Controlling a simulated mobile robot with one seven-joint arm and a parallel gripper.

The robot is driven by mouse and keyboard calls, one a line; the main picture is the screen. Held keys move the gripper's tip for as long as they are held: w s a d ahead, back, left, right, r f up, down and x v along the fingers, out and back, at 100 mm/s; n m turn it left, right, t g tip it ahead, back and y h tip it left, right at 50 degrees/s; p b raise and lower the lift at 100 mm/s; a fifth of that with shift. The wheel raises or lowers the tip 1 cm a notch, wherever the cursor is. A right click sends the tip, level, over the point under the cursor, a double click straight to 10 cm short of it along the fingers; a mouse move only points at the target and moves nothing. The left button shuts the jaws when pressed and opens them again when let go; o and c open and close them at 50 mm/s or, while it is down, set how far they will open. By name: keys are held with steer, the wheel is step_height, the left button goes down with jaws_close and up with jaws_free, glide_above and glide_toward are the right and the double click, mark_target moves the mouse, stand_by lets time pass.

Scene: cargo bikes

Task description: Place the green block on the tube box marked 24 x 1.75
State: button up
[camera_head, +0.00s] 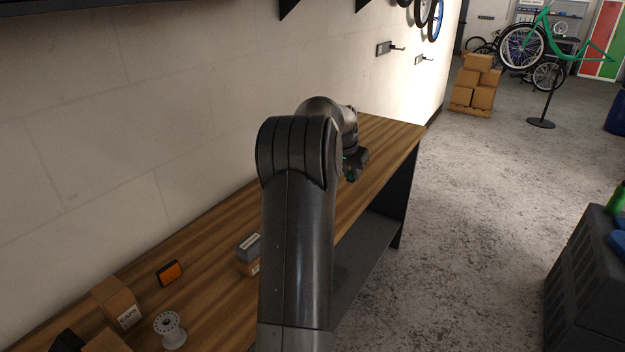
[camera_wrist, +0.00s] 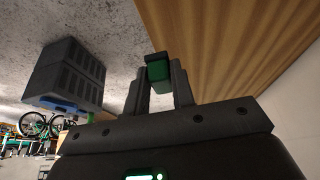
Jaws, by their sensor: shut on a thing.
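My gripper (camera_wrist: 160,85) is shut on the green block (camera_wrist: 158,72) in the wrist view, with the block between its two fingertips. In the head view my gripper (camera_head: 354,168) is near the far end of the wooden bench, mostly hidden behind my own arm. A small box (camera_head: 247,265) with a grey box (camera_head: 247,246) on or against it sits on the bench left of my arm, partly covered by it. I cannot read a 24 x 1.75 mark on any box.
On the bench (camera_head: 215,285) are an orange reflector (camera_head: 170,272), a cardboard box marked CAPS (camera_head: 118,301) and a pale hub (camera_head: 170,330). The wall runs along the bench's left side. Open floor (camera_head: 470,220) lies to the right, with a dark crate (camera_head: 590,280) beyond.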

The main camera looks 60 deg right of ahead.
steer(key=w+a+r+n+t, duration=0.2)
steer(key=w+a+r+n, duration=0.35)
steer(key=w+a, duration=0.6)
steer(key=shift+m, duration=0.35)
steer(key=w+f, duration=0.2)
steer(key=w, duration=0.2)
steer(key=w+f, duration=0.1)
steer(key=w, duration=0.3)
steer(key=w+f, duration=0.2)
steer(key=w, duration=0.2)
steer(key=shift+a+f, duration=0.3)
steer(key=shift+a, duration=0.05)
steer(key=shift+w+a+f, duration=0.1)
steer(key=shift+w+f, duration=0.15)
steer(key=shift+f, duration=1.9)
steer(key=o, duration=0.9)
steer(key=shift+f, duration=0.15)
steer(key=shift+o, duration=0.2)
